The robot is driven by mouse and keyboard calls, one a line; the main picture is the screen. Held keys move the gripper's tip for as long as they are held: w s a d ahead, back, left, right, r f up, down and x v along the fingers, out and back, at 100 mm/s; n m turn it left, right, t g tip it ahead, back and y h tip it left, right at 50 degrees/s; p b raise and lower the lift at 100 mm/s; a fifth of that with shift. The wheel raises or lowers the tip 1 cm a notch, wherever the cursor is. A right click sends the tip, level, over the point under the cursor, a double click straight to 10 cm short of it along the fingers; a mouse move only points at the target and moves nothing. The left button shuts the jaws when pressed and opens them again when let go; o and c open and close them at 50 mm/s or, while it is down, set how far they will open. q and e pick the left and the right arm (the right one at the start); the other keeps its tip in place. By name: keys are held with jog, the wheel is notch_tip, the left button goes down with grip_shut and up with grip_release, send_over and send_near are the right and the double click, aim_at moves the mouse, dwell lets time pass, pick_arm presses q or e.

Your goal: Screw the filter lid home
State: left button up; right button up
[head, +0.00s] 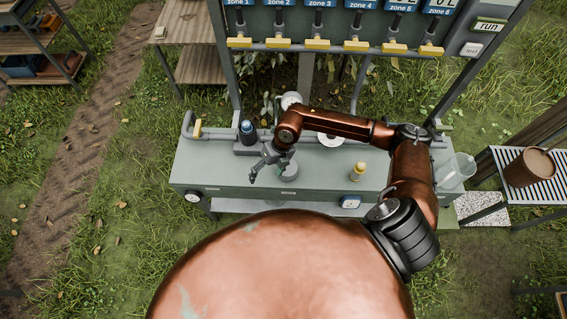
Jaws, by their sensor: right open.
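My right gripper (266,174) hangs over the left part of the grey-green workbench (228,178), with its jaws apart. A grey round piece (290,171) stands right beside its right finger; it may be the filter or its lid, but the gripper partly covers it and I cannot tell whether they touch. A dark cylinder with a blue top (247,127) stands upright on a grey block just behind the gripper. A pale disc (327,138) lies farther back, partly hidden by my right arm. Which piece is the filter lid is not clear. My left gripper is out of view.
A small yellow-topped bottle (358,171) stands on the bench, right of centre. A clear jug (457,170) is at the right end. A grey pipe (190,130) runs along the back. Yellow valve handles (317,44) hang under the zone panel. A brown pot (530,167) sits on a slatted rack.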

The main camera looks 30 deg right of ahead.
aim_at(287, 168)
jog(key=d+h, duration=0.1)
jog(key=d, duration=0.2)
jog(key=w+d+h, duration=0.1)
jog(key=d, duration=0.3)
jog(key=w+d+h, duration=0.1)
jog(key=d+h, duration=0.1)
jog(key=d, duration=0.1)
jog(key=shift+w+d+f, duration=0.15)
jog(key=shift+d+f, duration=0.15)
jog(key=shift+a+f, duration=0.15)
jog(key=shift+f, duration=1.15)
jog(key=shift+s+a+f, duration=0.1)
jog(key=shift+a+f, duration=0.05)
jog(key=shift+f, duration=1.2)
jog(key=shift+s+a+f, duration=0.1)
jog(key=shift+a+f, duration=0.05)
jog(key=shift+f, duration=1.15)
jog(key=shift+c, duration=0.3)
